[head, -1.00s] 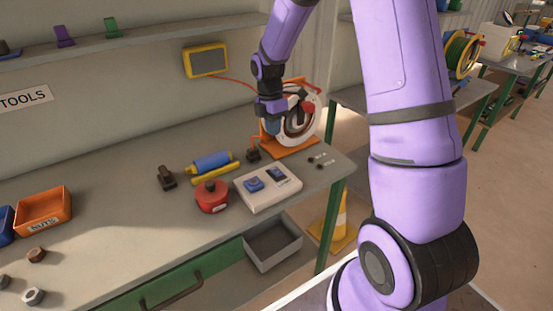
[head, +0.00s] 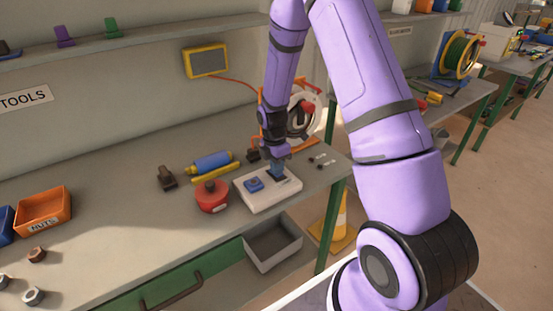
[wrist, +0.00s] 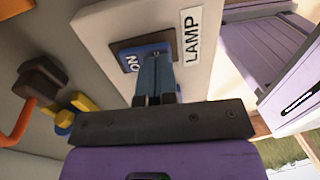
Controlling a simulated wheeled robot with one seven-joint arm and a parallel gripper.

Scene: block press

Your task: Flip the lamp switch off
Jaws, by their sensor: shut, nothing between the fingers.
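The lamp switch (wrist: 132,62) is a rocker with a blue face in a dark frame on a white box, beside a LAMP label (wrist: 191,36). Its visible blue end reads ON. My gripper (wrist: 156,60) is shut and empty, with its blue fingertips over the switch; I cannot tell whether they touch it. In the head view my gripper (head: 276,170) points down at the right part of the white switch box (head: 268,201) and hides much of the lamp switch. A second blue switch (head: 254,184) shows on the left part of the box.
A red round object (head: 211,196) stands just left of the box. A blue cylinder on a yellow base (head: 211,163) lies behind it. An orange stand with a reel (head: 302,115) is at the back right. An open grey drawer (head: 273,245) is below the front edge.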

